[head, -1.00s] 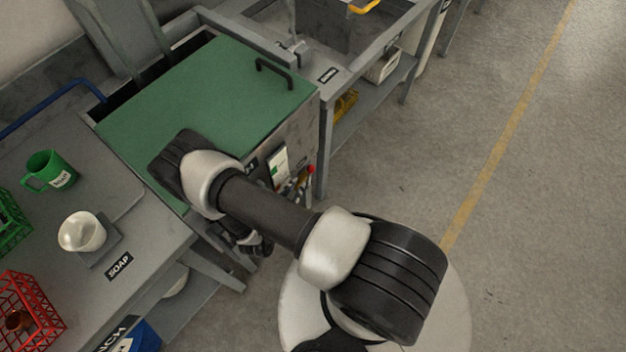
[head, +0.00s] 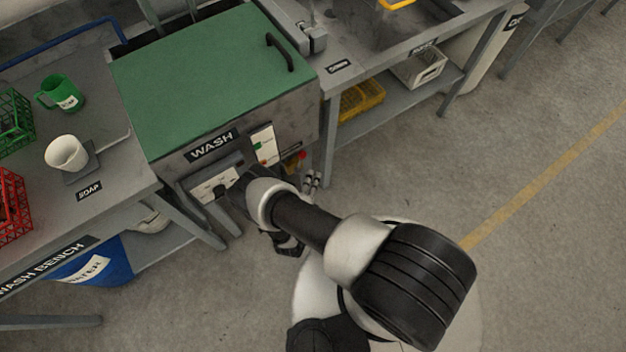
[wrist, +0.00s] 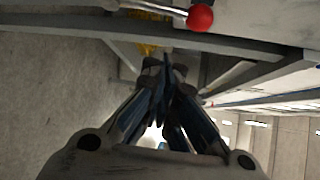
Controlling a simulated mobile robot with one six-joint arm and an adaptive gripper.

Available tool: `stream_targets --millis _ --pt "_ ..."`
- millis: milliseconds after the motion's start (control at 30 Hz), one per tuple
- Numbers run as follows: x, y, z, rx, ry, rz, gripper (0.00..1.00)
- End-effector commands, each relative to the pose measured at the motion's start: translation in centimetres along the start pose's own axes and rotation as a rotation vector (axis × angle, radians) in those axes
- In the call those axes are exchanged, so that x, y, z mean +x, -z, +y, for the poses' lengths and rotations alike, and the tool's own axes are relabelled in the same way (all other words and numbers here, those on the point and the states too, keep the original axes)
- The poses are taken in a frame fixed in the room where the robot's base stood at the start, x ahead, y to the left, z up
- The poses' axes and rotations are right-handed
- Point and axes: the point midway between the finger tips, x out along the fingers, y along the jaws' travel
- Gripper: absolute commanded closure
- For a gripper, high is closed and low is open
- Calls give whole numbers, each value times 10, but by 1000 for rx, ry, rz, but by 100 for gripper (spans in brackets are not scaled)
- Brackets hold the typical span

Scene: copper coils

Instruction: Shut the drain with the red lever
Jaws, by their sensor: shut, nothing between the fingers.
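The red lever's round knob (head: 302,155) shows at the lower right of the wash machine's front (head: 213,146), just beyond my arm. In the wrist view the red knob (wrist: 200,18) sits at the top right, on the end of a thin metal rod running left. My gripper (wrist: 164,66) is shut and empty, its fingers together below and left of the knob, apart from it in the picture. In the head view its fingertips (head: 312,181) seem to show just below the knob; my forearm hides the rest. The drain itself cannot be made out.
The machine has a green lid (head: 205,75) with a black handle. A table leg (head: 329,140) and yellow crate (head: 362,103) are close right. Floor at right is clear.

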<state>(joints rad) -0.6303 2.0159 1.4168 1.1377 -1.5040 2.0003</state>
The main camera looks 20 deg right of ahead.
Motion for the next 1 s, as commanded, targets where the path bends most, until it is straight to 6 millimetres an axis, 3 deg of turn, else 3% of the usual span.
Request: stream_targets --millis 100,400,633,1000 --pt "25 3 2 2 3 7 100" --pt "72 2 1 1 2 5 100" --pt "53 -23 1 -2 -1 -4 100" --pt "45 -31 0 -2 0 1 100"
